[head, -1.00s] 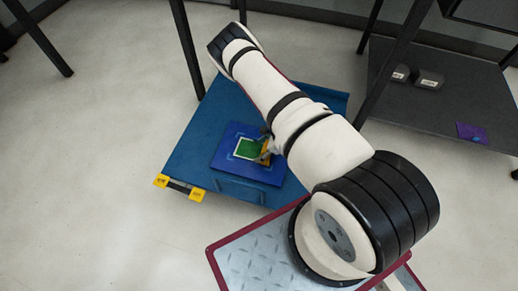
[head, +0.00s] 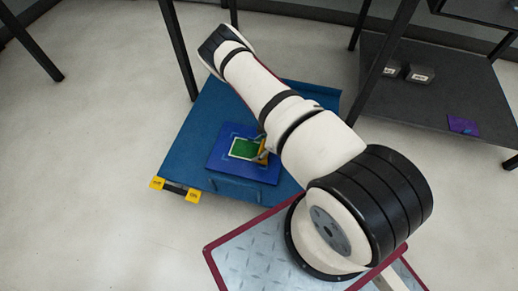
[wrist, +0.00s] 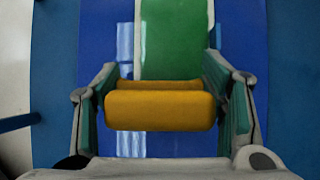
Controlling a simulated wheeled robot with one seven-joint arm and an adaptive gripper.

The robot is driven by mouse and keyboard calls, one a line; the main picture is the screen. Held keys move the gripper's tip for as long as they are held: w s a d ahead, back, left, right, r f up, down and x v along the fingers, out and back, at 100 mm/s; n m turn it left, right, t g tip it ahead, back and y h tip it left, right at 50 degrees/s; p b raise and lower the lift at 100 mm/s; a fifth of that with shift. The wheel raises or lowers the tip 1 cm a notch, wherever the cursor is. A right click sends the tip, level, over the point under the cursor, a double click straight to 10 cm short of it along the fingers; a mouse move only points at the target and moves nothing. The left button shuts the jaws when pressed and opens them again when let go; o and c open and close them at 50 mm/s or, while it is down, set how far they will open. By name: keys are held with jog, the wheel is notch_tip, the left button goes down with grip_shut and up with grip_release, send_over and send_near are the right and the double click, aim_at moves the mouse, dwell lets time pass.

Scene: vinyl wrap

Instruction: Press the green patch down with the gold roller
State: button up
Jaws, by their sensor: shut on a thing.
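The green patch (head: 243,148) lies on a blue board (head: 217,160), with a pale border showing around it. In the wrist view the green patch (wrist: 174,40) runs up from behind the roller. The gold roller (wrist: 160,110) sits crosswise between the fingers of my gripper (wrist: 162,108), which is shut on it. In the head view the gold roller (head: 262,150) is at the right edge of the patch, partly hidden by my gripper. The roller covers the patch's near end in the wrist view. I cannot tell whether it touches the patch.
A dark shelf (head: 440,100) at right holds small dark boxes (head: 420,75) and a purple sheet (head: 463,125). The table is clear left of the board.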

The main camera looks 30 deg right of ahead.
jog(key=shift+r+p, duration=2.85)
jog(key=shift+r, duration=0.45)
